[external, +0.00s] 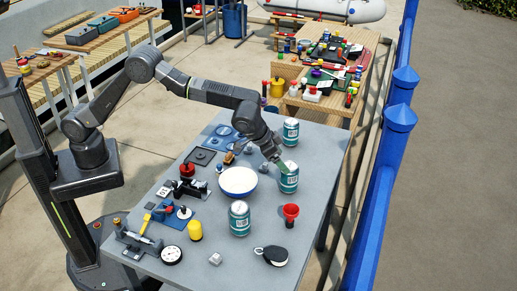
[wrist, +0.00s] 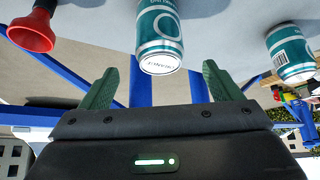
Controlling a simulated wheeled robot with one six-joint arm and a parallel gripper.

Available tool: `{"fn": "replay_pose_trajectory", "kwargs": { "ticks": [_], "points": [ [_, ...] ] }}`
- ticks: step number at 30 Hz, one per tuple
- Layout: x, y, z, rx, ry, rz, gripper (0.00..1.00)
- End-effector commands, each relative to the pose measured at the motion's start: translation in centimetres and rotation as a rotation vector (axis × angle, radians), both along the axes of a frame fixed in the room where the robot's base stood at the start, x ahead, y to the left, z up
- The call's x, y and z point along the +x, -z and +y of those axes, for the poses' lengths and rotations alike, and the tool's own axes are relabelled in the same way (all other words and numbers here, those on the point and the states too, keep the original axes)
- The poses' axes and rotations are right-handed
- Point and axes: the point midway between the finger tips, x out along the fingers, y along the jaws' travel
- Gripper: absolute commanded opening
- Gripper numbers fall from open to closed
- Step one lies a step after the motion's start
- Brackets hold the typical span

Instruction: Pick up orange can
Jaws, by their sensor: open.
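Three teal cans with white labels stand on the grey table: one at the back right (external: 291,131), a middle one (external: 289,180) and a front one (external: 239,219). I see no orange can. My gripper (external: 281,162) is at the middle can, its tips overlapping the can's top in the external view. In the wrist view my gripper (wrist: 159,72) is open, with its two green fingers apart. A teal can (wrist: 160,35) lies ahead, between the finger directions. Contact cannot be told. Another teal can (wrist: 291,52) is at the right edge.
A white-and-blue bowl (external: 238,181) is left of that can. A blue railing (external: 377,190) runs along the right.

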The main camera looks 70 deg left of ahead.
Motion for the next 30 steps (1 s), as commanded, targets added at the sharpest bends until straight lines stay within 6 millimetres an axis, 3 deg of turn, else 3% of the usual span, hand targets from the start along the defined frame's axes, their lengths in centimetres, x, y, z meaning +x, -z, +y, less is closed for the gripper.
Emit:
{"fn": "replay_pose_trajectory", "kwargs": {
  "ticks": [5, 11, 21, 30],
  "points": [
    [1.2, 1.9, -0.2, 0.000, 0.000, 0.001, 0.85],
    [1.7, 2.7, -0.3, 0.001, 0.001, 0.000, 0.85],
    [3.4, 6.4, -0.7, 0.001, 0.001, 0.001, 0.85],
    [3.8, 7.1, -0.8, 0.000, 0.001, -0.001, 0.85]
  ]
}}
